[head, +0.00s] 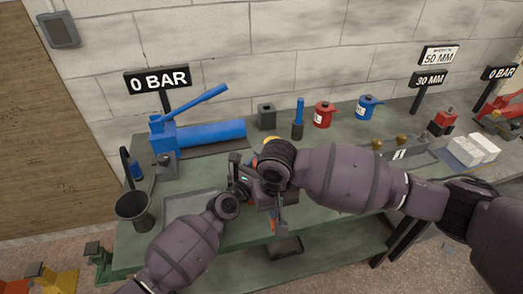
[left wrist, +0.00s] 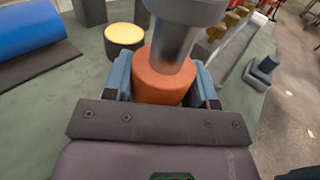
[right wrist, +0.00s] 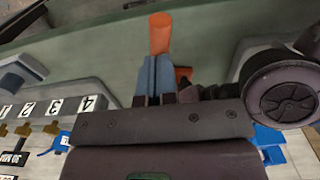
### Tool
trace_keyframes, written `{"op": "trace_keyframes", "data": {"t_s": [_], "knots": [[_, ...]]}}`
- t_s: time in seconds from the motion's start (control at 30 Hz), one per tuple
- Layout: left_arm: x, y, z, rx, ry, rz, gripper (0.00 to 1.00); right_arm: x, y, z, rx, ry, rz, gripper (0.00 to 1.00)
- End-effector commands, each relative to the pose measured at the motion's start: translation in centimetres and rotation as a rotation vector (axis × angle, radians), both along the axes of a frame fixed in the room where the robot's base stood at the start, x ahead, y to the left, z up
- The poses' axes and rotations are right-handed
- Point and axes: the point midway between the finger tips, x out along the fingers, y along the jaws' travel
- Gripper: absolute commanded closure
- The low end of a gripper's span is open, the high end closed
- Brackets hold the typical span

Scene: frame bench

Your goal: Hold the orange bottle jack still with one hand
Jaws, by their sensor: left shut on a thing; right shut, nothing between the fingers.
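The orange bottle jack (left wrist: 160,86) stands between the blue fingers of my left gripper (left wrist: 163,78), which is shut on its body. A grey metal cylinder rises over the jack's top in the left wrist view. In the head view my arms hide most of the jack. My right gripper (right wrist: 154,62) is shut with nothing between its fingers. An orange rod end (right wrist: 160,34) shows just past its fingertips; I cannot tell whether they touch. In the head view the right gripper (head: 276,207) is close beside the left gripper (head: 243,188).
A blue pump (head: 210,134) with a raised lever stands at the back left of the green bench. Red (head: 323,114) and blue (head: 368,107) cylinders stand behind. White blocks (head: 473,150) lie at the right.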

Motion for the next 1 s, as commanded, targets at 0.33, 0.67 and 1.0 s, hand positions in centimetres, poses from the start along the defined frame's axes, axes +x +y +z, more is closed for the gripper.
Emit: {"op": "trace_keyframes", "data": {"t_s": [0.33, 0.67, 1.0], "knots": [[0.0, 0.0, 0.1, -0.001, -0.001, 0.0, 1.0, 0.0, 0.0, -2.4, -0.002, -0.001, -0.001, 1.0], [0.0, 0.0, 0.1, -0.001, -0.001, 0.0, 1.0, 0.0, 0.0, 0.2, 0.0, -0.002, 0.0, 1.0], [0.0, 0.0, 0.1, -0.001, -0.001, 0.0, 1.0, 0.0, 0.0, 2.3, -0.001, 0.002, -0.001, 1.0]]}}
